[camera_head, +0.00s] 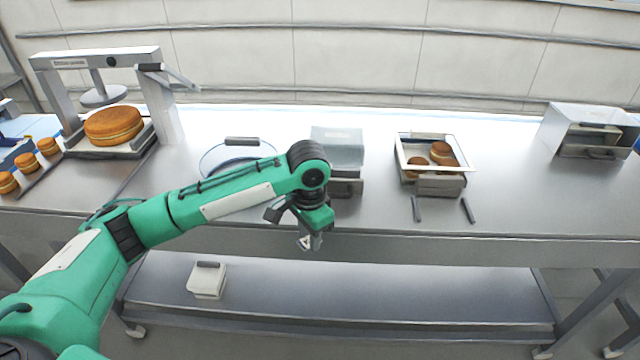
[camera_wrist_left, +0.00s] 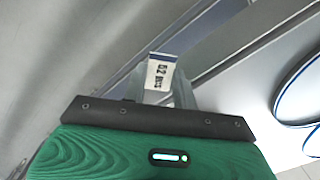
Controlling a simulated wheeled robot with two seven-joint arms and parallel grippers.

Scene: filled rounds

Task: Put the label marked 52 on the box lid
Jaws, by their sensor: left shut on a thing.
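My left gripper (camera_head: 311,242) is shut on a small white label (camera_wrist_left: 159,78) with a dark blue top strip. The label reads 52 with smaller letters after it, turned sideways in the left wrist view. In the head view the gripper hangs just in front of the table's front edge, and the label is barely visible there. A pale translucent box-shaped piece (camera_head: 337,146) stands behind the wrist on a grey holder; I cannot tell whether it is the box lid. An open white-rimmed box (camera_head: 404,158) holds filled rounds to its right. My right gripper is not in view.
A press (camera_head: 97,57) with a large round cake stands at the left, beside a row of small rounds. A clear round piece with a dark handle (camera_head: 242,141) lies behind my arm. A metal dispenser (camera_head: 578,128) stands at the right. A white container (camera_head: 206,280) sits on the lower shelf.

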